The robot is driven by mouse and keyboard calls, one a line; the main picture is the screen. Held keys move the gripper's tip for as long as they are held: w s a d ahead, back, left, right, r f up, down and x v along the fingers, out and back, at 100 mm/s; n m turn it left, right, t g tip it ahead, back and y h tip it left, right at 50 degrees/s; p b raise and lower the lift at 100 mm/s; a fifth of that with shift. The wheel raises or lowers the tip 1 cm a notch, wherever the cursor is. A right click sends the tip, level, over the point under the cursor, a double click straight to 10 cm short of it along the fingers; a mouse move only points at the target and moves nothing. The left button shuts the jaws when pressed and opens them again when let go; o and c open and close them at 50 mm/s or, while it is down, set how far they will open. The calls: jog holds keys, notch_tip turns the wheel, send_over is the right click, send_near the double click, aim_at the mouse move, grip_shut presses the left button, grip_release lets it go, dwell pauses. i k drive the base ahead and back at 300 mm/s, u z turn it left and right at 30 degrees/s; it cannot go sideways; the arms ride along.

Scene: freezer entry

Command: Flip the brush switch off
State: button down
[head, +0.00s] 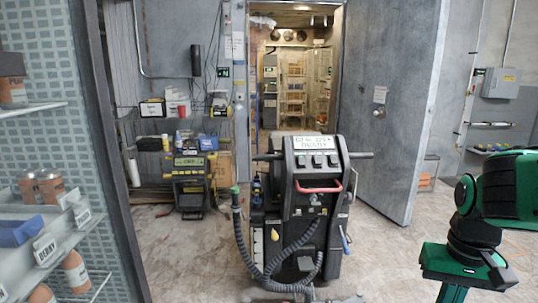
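A dark grey floor machine (318,215) stands upright near the middle of the head view, facing me. Its sloped top panel has three small switches (317,160) in a row, below a white label plate (313,143). A red handle bar (319,188) runs below the switches. The switches are too small for me to read their markings, tell which one is the brush switch, or see its position.
A corrugated hose (240,238) loops down the machine's left side. A smaller dark machine (190,185) is behind left. An open grey door (392,110) stands behind right. Floor (395,260) is clear at right.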

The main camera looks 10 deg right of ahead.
aim_at(301, 157)
jog(key=z, duration=0.15)
jog(key=i, duration=1.4)
jog(key=z, duration=0.65)
